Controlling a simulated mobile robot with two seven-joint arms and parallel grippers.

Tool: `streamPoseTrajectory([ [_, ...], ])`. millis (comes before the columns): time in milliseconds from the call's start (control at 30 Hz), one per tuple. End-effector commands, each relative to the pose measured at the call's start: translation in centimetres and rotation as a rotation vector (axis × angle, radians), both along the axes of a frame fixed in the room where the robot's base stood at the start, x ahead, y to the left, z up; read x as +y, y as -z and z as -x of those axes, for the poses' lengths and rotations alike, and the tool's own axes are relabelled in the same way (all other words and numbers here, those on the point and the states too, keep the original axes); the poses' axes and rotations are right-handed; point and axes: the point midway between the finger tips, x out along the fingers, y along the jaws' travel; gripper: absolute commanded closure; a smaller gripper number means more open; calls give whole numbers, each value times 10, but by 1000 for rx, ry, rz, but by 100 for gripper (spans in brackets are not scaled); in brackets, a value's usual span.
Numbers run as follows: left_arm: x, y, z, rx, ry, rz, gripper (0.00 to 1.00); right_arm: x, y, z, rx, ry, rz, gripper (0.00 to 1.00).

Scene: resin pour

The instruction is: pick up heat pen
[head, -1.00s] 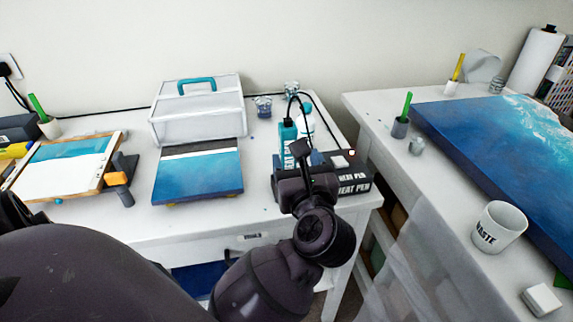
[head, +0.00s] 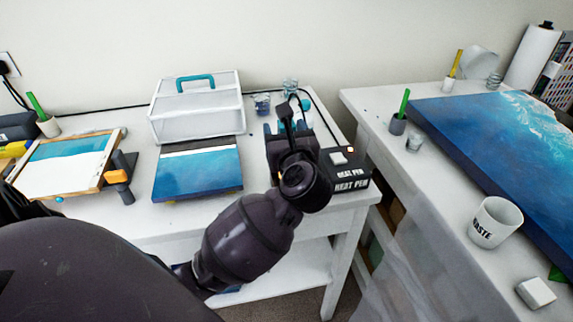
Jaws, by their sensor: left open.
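A black box (head: 348,184) lettered HEAT PEN stands at the right end of the white table, with a small white block (head: 340,158) on top. A black cable (head: 320,103) arches down behind my left gripper (head: 287,127). The heat pen itself I cannot make out; my gripper and wrist cover the spot where the cable comes down. The left gripper is open, just left of the box, its fingers pointing away toward the back of the table. Whether it touches anything is hidden. My right gripper is not in view.
A clear case (head: 197,118) with a teal handle stands at the back, behind a blue painted panel (head: 197,175). A framed panel (head: 70,165) lies at the left. On the right table (head: 440,185) are a large blue panel (head: 500,150) and a WASTE cup (head: 496,222).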

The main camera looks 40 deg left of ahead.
Motion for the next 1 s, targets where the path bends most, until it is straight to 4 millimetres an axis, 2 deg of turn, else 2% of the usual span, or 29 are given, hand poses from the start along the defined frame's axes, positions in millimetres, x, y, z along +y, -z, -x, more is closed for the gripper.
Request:
streamPoseTrajectory([
  [133,0,0,0,0,0,0,35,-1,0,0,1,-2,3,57],
  [400,0,0,0,0,0,0,76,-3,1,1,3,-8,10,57],
  [500,0,0,0,-1,0,-1,89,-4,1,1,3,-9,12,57],
  [767,-1,-3,0,-2,0,1,89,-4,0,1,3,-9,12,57],
  [867,-1,-11,0,-4,0,0,89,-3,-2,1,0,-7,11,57],
  [1000,-1,-35,1,-10,0,2,89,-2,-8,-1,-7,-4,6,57],
])
